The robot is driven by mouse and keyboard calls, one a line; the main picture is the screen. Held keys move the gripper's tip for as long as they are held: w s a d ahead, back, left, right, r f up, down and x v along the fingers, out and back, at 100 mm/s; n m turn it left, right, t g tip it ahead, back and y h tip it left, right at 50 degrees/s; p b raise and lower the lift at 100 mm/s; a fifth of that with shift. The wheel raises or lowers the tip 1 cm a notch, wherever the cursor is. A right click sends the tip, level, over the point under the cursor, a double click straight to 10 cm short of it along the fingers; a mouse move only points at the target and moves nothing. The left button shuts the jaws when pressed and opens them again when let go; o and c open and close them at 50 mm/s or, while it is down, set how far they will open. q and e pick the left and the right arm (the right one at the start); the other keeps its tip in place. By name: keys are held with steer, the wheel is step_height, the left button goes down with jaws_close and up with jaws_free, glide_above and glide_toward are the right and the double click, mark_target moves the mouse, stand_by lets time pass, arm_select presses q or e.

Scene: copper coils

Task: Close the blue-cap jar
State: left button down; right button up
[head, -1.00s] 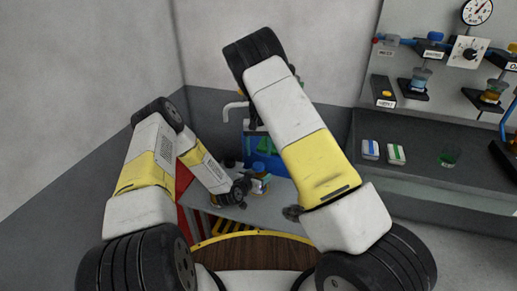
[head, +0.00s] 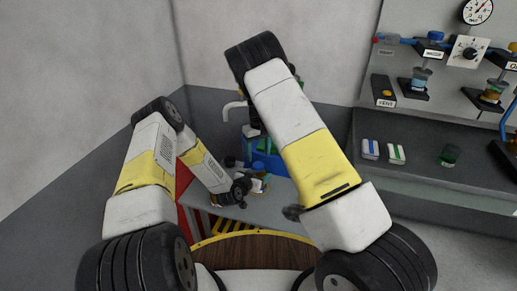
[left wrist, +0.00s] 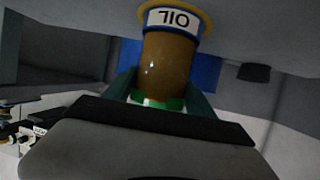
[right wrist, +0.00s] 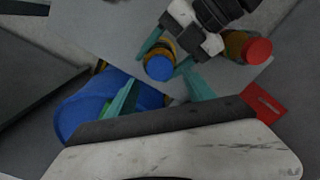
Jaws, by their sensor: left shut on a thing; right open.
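My left gripper (head: 254,186) is shut on a brown jar, low in the middle of the head view. The left wrist view shows this jar (left wrist: 168,62) close up between teal fingers, with an upside-down OIL label. In the right wrist view, the blue-cap jar (right wrist: 158,68) is between the left gripper's fingers, its blue cap facing the camera. My right gripper (right wrist: 161,80) is open, with its teal fingertips on either side of the blue cap in the picture. Whether they touch it is unclear. In the head view the right gripper is hidden behind its arm.
A red-capped jar (right wrist: 252,48) is close to the left gripper, on the right. A blue container (right wrist: 85,112) lies on the left of the right wrist view. A shelf at the right holds small boxes (head: 370,150) and a green cup (head: 450,155).

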mark_target(259, 164)
step_height(259, 164, down, 6)
steer(key=shift+r, duration=0.15)
stand_by(0.3)
jaws_close()
steer(key=m, duration=0.5)
steer(key=shift+o, duration=0.4)
jaws_free()
